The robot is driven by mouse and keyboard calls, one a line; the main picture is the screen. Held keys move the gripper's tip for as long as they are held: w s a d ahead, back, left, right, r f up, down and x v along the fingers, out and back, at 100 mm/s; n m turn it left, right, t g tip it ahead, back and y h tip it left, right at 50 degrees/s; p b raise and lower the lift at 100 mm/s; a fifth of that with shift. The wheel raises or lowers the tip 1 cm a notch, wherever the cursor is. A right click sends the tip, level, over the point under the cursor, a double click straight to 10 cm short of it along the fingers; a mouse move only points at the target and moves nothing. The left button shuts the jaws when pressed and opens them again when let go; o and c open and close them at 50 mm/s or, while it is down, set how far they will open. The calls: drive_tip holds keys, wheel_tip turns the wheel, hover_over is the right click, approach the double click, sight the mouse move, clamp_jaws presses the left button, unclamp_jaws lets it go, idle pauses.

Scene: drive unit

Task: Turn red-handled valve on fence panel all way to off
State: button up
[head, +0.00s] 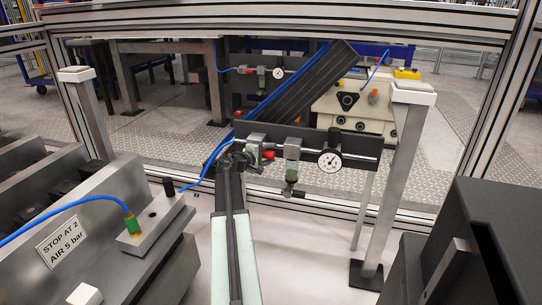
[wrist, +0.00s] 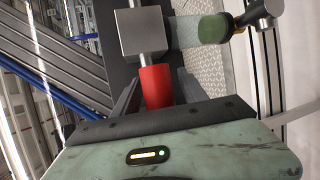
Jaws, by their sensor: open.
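The red valve handle (head: 268,155) is at the left part of the air unit on the dark plate (head: 305,138), partly hidden by my gripper. In the wrist view the red handle (wrist: 155,86) points towards my gripper below a steel block (wrist: 140,32). My gripper (head: 243,153) is at the handle. In the wrist view my gripper (wrist: 157,92) is open, one dark finger on each side of the handle. Whether the fingers touch it, I cannot tell. The round gauge (head: 329,160) and the filter bowl (head: 291,172) are to the right of the handle.
A blue hose (head: 207,165) runs close to the left of my gripper. A sign (head: 61,243) reading "STOP AT 2 AIR 5 bar" is on the grey machine at left. A metal post (head: 398,180) stands at right. A similar air unit (head: 262,72) shows beyond, perhaps a reflection.

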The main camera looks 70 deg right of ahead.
clamp_jaws()
idle(1.4)
